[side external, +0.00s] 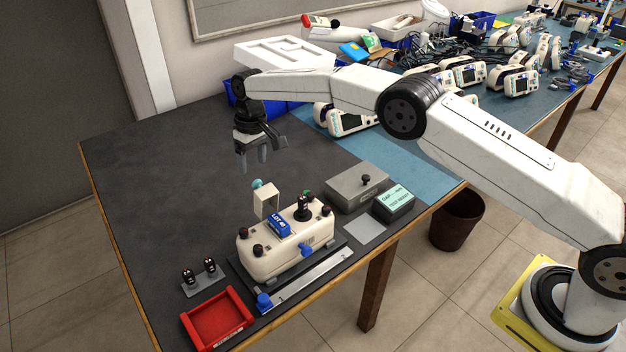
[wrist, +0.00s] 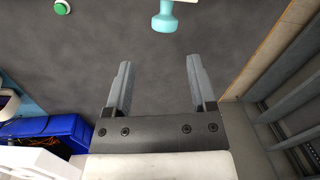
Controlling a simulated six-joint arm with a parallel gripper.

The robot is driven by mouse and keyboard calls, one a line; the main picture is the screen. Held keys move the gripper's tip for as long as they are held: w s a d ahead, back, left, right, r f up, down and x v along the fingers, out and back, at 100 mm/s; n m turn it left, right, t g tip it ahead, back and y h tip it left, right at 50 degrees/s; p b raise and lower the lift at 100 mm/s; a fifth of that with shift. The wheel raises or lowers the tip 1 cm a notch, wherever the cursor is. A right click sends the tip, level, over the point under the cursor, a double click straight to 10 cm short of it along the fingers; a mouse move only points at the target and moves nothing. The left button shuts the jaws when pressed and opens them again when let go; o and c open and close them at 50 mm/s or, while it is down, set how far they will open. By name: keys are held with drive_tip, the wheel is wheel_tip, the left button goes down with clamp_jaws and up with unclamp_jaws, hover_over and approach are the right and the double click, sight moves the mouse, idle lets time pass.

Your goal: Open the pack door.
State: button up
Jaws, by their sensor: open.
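A cream monitor unit (side external: 290,256) with a blue lot label (side external: 281,225) and several dark knobs stands on the dark mat. At its far side a small cream upright panel (side external: 267,200) carries a teal knob (side external: 257,184); I cannot tell whether this panel is the pack door or whether it is shut. A teal knob (wrist: 165,20) shows at the top edge of the wrist view. My gripper (side external: 254,163) hangs above the mat, fingers down, beyond the unit and apart from the knob. In the wrist view my gripper (wrist: 158,66) is open and empty.
A red tray (side external: 218,320), a stand with two dark knobs (side external: 200,274), a grey box (side external: 357,187) and a dark box with a pale green label (side external: 394,202) surround the unit. The mat (side external: 150,175) at left is clear. Blue bins stand behind.

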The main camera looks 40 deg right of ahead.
drive_tip(key=shift+d+r, duration=0.15)
drive_tip(key=shift+r, duration=1.05)
drive_tip(key=shift+r, duration=0.15)
drive_tip(key=c, duration=0.9)
drive_tip(key=shift+r, duration=0.2)
clamp_jaws()
drive_tip(key=s+d+r+m+t+y, duration=0.1)
drive_tip(key=s+d+r+m+t, duration=0.1)
drive_tip(key=s+r, duration=0.3)
wheel_tip(320, 180, up, 3)
drive_tip(key=shift+s+d+r+m+t+y, duration=0.15)
drive_tip(key=shift+s+d+m+t+y, duration=0.2)
drive_tip(key=shift+d, duration=0.4)
